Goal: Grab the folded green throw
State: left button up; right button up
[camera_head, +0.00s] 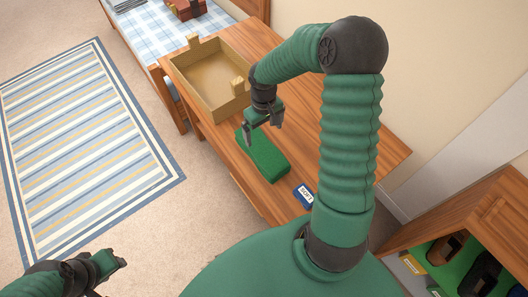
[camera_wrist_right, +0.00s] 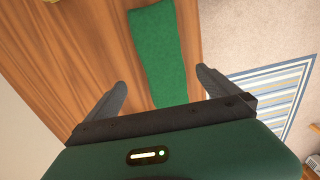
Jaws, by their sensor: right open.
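The folded green throw (camera_head: 264,157) lies flat on the wooden bench top near its front edge. It also shows in the right wrist view (camera_wrist_right: 158,55), where its near end lies between the two open fingers. My right gripper (camera_head: 262,128) is open above the far end of the throw, its fingers pointing down. In the right wrist view the fingers (camera_wrist_right: 165,92) hold nothing, and I cannot tell the exact height above the throw. My left gripper (camera_head: 112,262) is at the lower left over the carpet, away from the bench; its jaw state is unclear.
A small blue labelled card (camera_head: 304,194) lies to the throw's right. A striped rug (camera_head: 85,140) covers the floor. A wooden cubby with shoes (camera_head: 447,250) stands at lower right.

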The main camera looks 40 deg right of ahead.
aim_at(262, 147)
jog(key=f, duration=0.2)
jog(key=w+f, duration=0.1)
jog(key=f, duration=0.3)
jog(key=shift+w+a+f+b, duration=0.2)
jog(key=shift+a+f+b, duration=0.1)
jog(key=shift+a+b, duration=0.05)
jog(key=shift+s+a+f, duration=0.1)
jog(key=shift+s+f, duration=0.1)
jog(key=shift+f, duration=0.45)
jog(key=f, duration=0.4)
jog(key=shift+s+d+f, duration=0.15)
jog(key=shift+d, duration=0.05)
jog(key=shift+d+f, duration=0.15)
jog(key=shift+f, duration=0.1)
jog(key=shift+a+r, duration=0.15)
jog(key=shift+a, duration=0.05)
jog(key=c, duration=1.5)
